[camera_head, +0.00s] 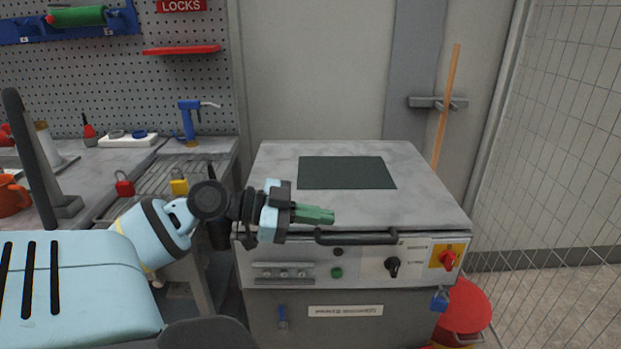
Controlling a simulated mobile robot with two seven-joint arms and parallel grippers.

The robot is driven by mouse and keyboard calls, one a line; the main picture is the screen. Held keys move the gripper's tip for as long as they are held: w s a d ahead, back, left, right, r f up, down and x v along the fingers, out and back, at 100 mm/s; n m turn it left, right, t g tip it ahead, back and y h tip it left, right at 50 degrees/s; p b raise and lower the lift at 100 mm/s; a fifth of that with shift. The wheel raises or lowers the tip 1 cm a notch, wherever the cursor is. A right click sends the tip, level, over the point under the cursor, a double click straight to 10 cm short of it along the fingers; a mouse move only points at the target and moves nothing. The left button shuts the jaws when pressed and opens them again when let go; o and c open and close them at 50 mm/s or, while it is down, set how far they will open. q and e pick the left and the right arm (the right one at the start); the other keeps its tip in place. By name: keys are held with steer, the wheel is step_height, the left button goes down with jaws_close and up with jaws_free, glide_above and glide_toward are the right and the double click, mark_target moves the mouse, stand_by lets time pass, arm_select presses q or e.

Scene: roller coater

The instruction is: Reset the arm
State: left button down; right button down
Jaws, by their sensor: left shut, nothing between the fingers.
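My left gripper (314,214) reaches in from the left, in front of the front edge of the grey machine (430,195). Its green fingers are shut with nothing between them and point to the right. They show just above the left end of the black handle bar (356,237); I cannot tell whether they touch it. My left arm (75,280) is pale blue and fills the lower left. My right gripper is not in view.
The machine's front panel has a black knob (392,267), a red switch (447,258) and a green button (337,272). A blue padlock (439,299) hangs at its right. A bench (110,165) with padlocks and tools stands left. A mesh fence (560,130) closes the right side.

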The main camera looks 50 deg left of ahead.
arm_select(q)
steer(key=shift+v, duration=0.8)
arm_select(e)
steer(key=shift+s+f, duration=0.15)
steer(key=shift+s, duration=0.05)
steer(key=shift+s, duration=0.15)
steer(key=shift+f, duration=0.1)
